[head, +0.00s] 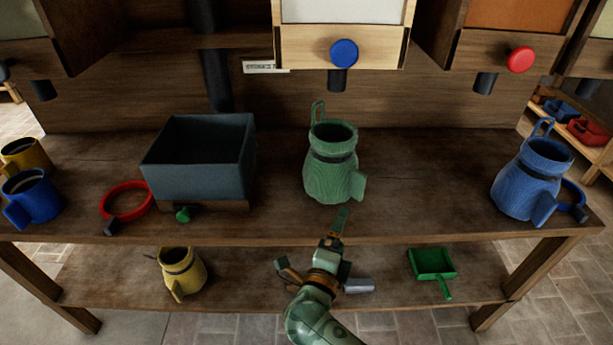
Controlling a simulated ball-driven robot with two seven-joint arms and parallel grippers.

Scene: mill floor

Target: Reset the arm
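My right gripper (340,220) shows at the bottom middle, its arm coming up from the lower edge. Its fingers point up and away, in front of the bench's front edge. They overlap in the picture, so I cannot tell whether they are apart, and I see nothing held. The fingertips appear just below the base of a green jug (331,172) that stands upright on the bench top. My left gripper is not in view.
The wooden bench (275,222) holds a dark bin (198,160), a red ring (127,202), a blue mug (33,196), a yellow mug (27,156) and a blue jug (528,180). The lower shelf holds a yellow jug (181,270) and a green scoop (432,262). Hoppers hang above.

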